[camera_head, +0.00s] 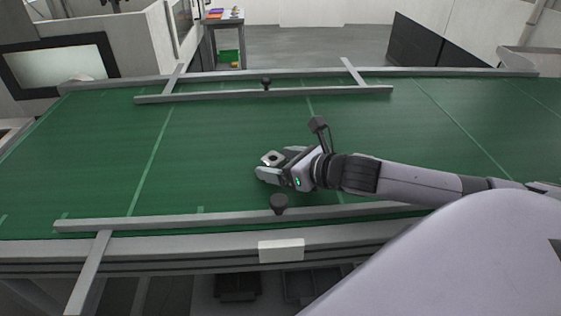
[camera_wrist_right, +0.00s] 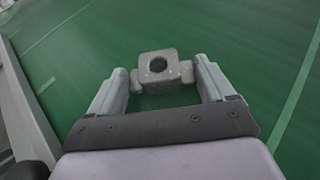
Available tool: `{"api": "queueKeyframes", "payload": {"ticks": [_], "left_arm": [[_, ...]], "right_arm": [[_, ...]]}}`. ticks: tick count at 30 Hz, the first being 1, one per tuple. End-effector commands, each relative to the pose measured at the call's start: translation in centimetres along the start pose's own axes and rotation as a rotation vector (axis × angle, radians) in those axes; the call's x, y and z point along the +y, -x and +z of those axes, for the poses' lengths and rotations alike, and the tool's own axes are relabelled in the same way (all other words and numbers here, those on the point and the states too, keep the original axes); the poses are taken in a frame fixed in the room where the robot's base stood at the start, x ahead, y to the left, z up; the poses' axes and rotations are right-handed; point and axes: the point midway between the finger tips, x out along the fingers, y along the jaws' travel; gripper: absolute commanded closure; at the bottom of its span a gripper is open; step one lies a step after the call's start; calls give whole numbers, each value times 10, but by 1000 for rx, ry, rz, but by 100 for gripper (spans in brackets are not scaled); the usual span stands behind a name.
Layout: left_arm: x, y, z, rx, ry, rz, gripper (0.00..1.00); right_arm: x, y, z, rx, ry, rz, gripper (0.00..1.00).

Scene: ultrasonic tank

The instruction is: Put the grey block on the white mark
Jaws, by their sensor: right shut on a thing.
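The grey block (camera_head: 272,157) is a small piece with a round dark hole in its top. My right gripper (camera_head: 268,165) is shut on it, over the green belt near the middle. In the right wrist view the block (camera_wrist_right: 146,72) sits between the two fingertips of the gripper (camera_wrist_right: 162,78), its side tabs close to the fingers. Whether the block touches the belt is hard to tell. I see no white mark on the belt; a white rectangle (camera_head: 281,250) is on the belt frame's front side. My left gripper is not in view.
The green conveyor belt (camera_head: 220,130) has thin light-green lines and is mostly clear. Grey rails run along its back (camera_head: 220,96) and front (camera_head: 150,222), with a dark knob (camera_head: 279,203) just in front of my right gripper. A small table (camera_head: 224,20) stands beyond.

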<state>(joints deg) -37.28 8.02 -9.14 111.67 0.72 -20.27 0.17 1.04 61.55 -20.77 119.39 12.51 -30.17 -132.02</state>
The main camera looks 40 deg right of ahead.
Motion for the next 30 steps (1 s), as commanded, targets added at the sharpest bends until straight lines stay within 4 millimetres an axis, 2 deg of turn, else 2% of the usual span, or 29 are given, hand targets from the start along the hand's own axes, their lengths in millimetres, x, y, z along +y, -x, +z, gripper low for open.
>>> {"api": "queueKeyframes", "payload": {"ticks": [8,9,10,20,30], "left_arm": [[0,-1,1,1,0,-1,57],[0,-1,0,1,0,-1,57],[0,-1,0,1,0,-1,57],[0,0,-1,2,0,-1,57],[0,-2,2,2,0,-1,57]], "right_arm": [[0,-1,-2,-1,0,0,53],[0,-1,-2,0,-1,0,8],[0,-1,-2,0,-1,0,0],[0,2,1,0,0,-1,0],[0,30,-1,3,4,1,0]]}}
